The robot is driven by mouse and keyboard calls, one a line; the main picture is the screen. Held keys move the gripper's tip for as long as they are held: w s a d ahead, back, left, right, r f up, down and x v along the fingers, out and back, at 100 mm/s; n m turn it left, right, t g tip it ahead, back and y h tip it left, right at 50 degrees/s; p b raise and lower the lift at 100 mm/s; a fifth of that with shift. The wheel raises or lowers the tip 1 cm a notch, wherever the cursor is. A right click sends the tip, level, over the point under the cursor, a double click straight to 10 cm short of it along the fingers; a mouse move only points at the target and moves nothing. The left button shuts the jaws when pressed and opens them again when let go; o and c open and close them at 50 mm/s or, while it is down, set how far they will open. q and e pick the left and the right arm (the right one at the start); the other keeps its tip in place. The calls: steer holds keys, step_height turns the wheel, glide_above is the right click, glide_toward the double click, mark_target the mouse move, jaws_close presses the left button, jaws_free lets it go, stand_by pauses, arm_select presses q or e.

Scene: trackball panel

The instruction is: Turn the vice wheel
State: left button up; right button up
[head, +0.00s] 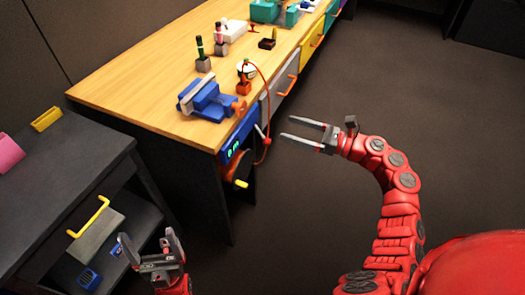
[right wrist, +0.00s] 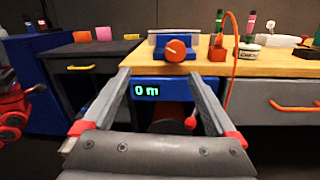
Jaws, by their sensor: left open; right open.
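The blue vice (head: 203,101) sits on the near end of the wooden bench (head: 150,92). Its orange round wheel (head: 239,108) is at the bench's front edge and faces me in the right wrist view (right wrist: 177,50). My right gripper (head: 283,128) is open and empty, in front of the bench and apart from the wheel. In the right wrist view its fingers (right wrist: 159,73) are spread, with the wheel beyond and above the gap. My left gripper (head: 146,236) is open and empty, low at the bottom left, far from the vice.
Below the vice, a blue panel (right wrist: 147,90) reads "0 m"; a red-knobbed lever (right wrist: 190,123) shows beside it. A red cable (right wrist: 231,45) hangs right of the vice. A dark cabinet (head: 60,165) stands at left. The floor right of the bench is clear.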

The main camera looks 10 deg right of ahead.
steer(key=s+a+r+m+g+y+p, duration=0.3)
steer(key=s+a+r+m+y+p, duration=0.3)
steer(key=s+a, duration=0.5)
steer(key=shift+s+a+r+m+y+p, duration=0.35)
steer(key=shift+s+r+y, duration=0.7)
steer(key=shift+y, duration=0.35)
steer(key=shift+s+f, duration=0.1)
